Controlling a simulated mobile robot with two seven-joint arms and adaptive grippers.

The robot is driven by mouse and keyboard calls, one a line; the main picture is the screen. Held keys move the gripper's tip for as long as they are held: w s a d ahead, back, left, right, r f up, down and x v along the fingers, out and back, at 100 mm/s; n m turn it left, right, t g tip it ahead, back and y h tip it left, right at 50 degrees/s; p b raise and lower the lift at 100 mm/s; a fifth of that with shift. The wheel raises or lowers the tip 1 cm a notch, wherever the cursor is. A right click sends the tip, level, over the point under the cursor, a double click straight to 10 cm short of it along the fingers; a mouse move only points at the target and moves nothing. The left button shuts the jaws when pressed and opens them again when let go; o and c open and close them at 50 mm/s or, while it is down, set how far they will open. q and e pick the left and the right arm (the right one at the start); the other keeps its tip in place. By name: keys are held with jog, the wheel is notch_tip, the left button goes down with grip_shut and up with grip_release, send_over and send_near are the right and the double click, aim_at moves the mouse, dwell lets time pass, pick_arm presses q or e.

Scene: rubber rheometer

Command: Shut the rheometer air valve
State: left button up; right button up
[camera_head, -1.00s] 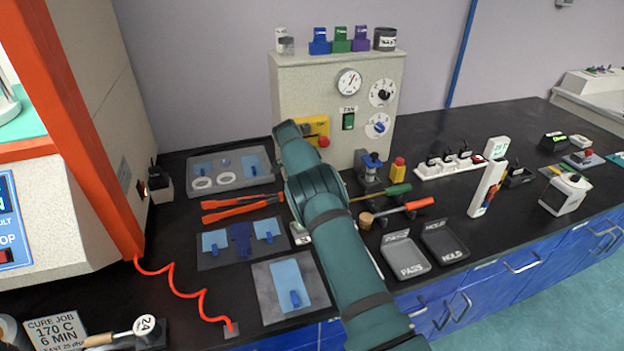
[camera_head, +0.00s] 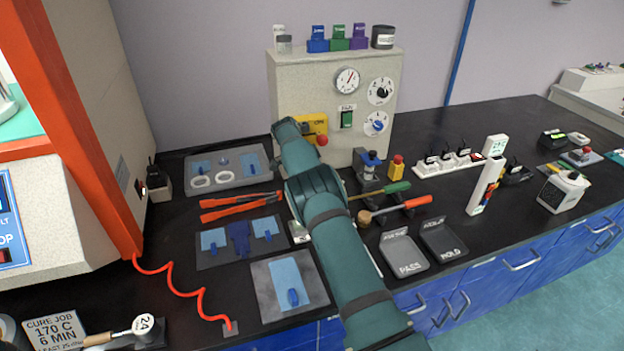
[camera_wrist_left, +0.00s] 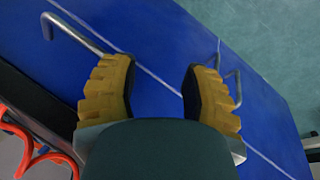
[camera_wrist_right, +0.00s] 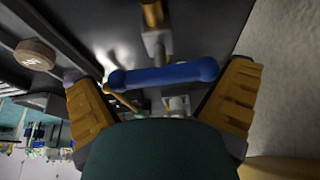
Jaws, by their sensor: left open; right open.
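A blue lever handle (camera_wrist_right: 165,75), likely the air valve's, lies crosswise between the fingers of my right gripper (camera_wrist_right: 168,100) in the right wrist view. A brass and grey fitting (camera_wrist_right: 153,30) shows beyond it. My right gripper is open, a finger on each side of the lever; I cannot tell whether either touches it. In the head view my right arm reaches to the left front of the beige rheometer cabinet (camera_head: 300,85), and its gripper is hidden. My left gripper (camera_wrist_left: 158,95) is open and empty, facing blue drawer fronts in the left wrist view.
Orange-handled tongs (camera_head: 235,207), a green-handled screwdriver (camera_head: 385,190) and a mallet (camera_head: 400,208) lie near my right arm on the black bench. Trays marked PASS (camera_head: 403,255) and HOLD (camera_head: 443,242) are right of it. A red coiled hose (camera_head: 190,285) lies at left.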

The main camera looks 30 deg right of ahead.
jog(key=w+a, duration=0.1)
jog(key=a, duration=0.3)
jog(key=w+a, duration=0.1)
jog(key=a, duration=0.2)
jog(key=w+a, duration=0.1)
jog(key=a, duration=0.3)
jog(key=shift+w+a+r, duration=0.1)
jog(key=shift+a+r, duration=0.15)
jog(key=shift+a, duration=0.1)
